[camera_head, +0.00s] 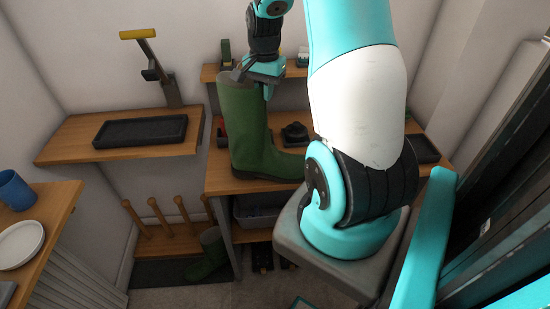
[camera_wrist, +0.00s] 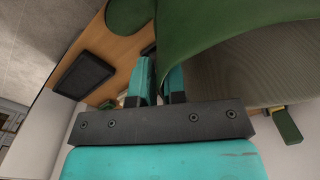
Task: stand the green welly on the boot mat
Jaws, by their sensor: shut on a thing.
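A tall green welly (camera_head: 243,125) is upright with its toe to the right, over the middle bench. I cannot tell whether its sole touches the bench top. My gripper (camera_head: 262,82) is shut on the upper rim of its shaft. In the wrist view the fingers (camera_wrist: 158,88) pinch the rim, with green rubber (camera_wrist: 215,18) and the grey lining (camera_wrist: 235,75) close by. A dark mat (camera_head: 155,273) lies on the floor at the lower left. A second green boot (camera_head: 213,248) stands at its right end. I cannot tell for certain that this is the boot mat.
A black tray (camera_head: 140,131) lies on the left wooden shelf (camera_head: 75,145), with a yellow-handled tool (camera_head: 155,65) behind it. Wooden pegs (camera_head: 160,215) rise behind the floor mat. A grey bin (camera_head: 258,212) sits under the bench. A blue mug (camera_head: 15,190) and white plate (camera_head: 20,243) are far left.

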